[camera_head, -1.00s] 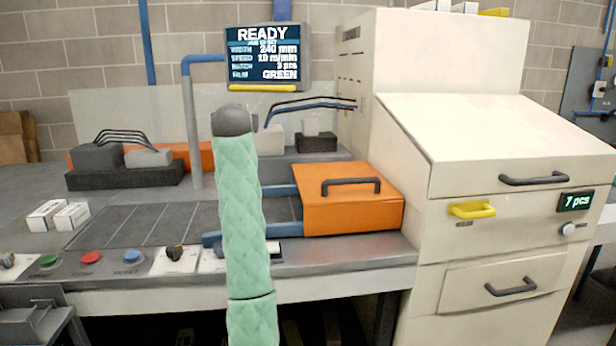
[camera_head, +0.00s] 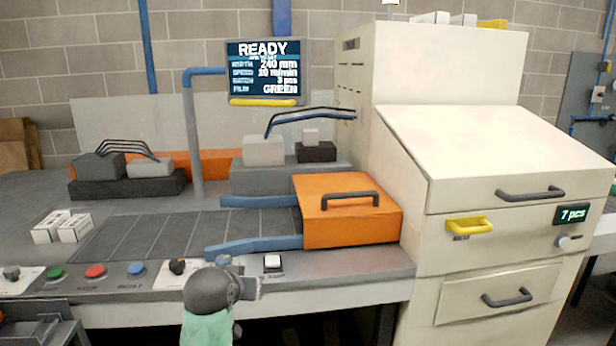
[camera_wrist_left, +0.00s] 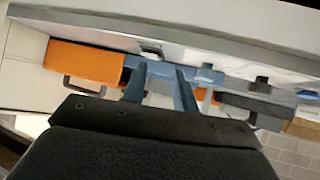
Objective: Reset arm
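My left arm shows in the head view as a dark grey rounded joint with a pale green sleeve at the bottom, left of centre, in front of the machine's front panel. Its fingers cannot be made out clearly there. In the left wrist view my left gripper (camera_wrist_left: 160,88) has two blue-grey fingers standing apart, with nothing seen between them. My right gripper and right arm are not in view.
A control panel with green, red and blue buttons (camera_head: 136,269) runs along the front edge. An orange hood (camera_head: 345,215), blue guide rails (camera_head: 255,245) and a grey conveyor (camera_head: 160,236) lie behind. White boxes (camera_head: 60,227) stand left. A cream cabinet (camera_head: 470,200) stands right.

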